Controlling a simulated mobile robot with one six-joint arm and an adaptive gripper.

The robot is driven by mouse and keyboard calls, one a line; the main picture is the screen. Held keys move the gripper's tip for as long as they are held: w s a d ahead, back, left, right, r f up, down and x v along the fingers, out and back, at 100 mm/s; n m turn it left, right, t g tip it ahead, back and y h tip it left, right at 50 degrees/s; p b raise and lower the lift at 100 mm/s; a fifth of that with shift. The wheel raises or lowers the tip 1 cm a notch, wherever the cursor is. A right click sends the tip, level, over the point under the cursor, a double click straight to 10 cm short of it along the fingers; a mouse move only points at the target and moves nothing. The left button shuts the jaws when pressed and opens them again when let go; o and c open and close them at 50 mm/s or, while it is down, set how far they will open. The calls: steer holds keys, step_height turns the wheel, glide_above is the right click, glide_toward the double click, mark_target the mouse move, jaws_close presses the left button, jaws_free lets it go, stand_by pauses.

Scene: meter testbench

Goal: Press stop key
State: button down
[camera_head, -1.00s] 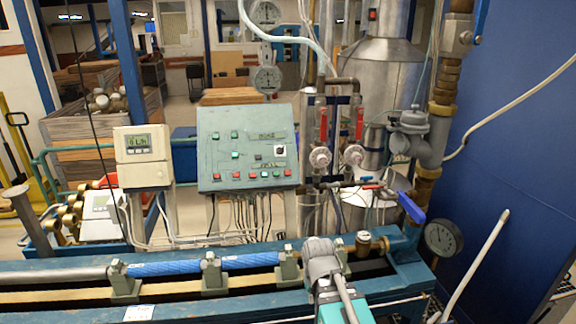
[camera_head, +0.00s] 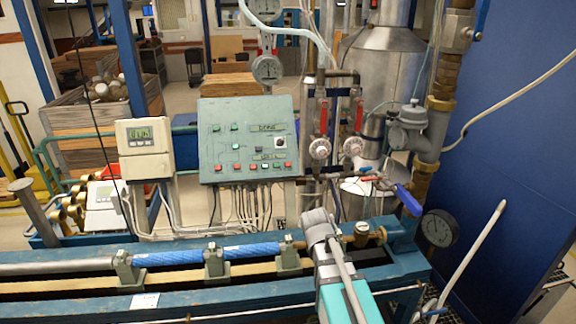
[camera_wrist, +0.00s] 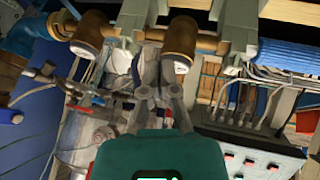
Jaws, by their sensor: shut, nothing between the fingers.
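The grey-green control panel (camera_head: 248,142) stands behind the pipe bench in the head view. It carries several red and green buttons in a lower row, among them a red button (camera_head: 219,168) at the left end. The labels are too small to read, so I cannot tell which is the stop key. The panel also shows in the wrist view (camera_wrist: 262,155), cut off at lower right. My gripper (camera_wrist: 156,92) points upward in the wrist view, its fingers shut and empty, apart from the panel. In the head view only my arm shows clearly, at lower centre.
A blue pipe (camera_head: 167,258) runs along the teal bench (camera_head: 215,297) in front of the panel. A meter box with a display (camera_head: 143,135) stands left of the panel. Red-handled valves (camera_head: 323,118) and a pressure gauge (camera_head: 440,228) are to the right. Cables hang below the panel.

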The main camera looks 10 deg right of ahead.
mark_target(288, 164)
steer(key=w+d+r+n+t+h, duration=0.1)
steer(key=w+r+n+t, duration=0.1)
steer(key=w+r+t, duration=0.45)
steer(key=w+d+r+n+t+h, duration=0.1)
steer(key=w+d+r, duration=0.15)
steer(key=w, duration=0.75)
steer(key=w+a+r+n+t+y, duration=0.5)
steer(key=w+a+r+n+y, duration=0.3)
steer(key=w+n, duration=0.1)
steer(key=shift+w+a+n, duration=0.3)
steer(key=shift+a, duration=0.05)
steer(key=shift+t, duration=0.25)
steer(key=shift+w+f+b, duration=1.45)
steer(key=shift+w+f, duration=0.05)
steer(key=shift+w, duration=0.15)
steer(key=shift+w+f+b, duration=1.45)
steer(key=shift+w, duration=0.15)
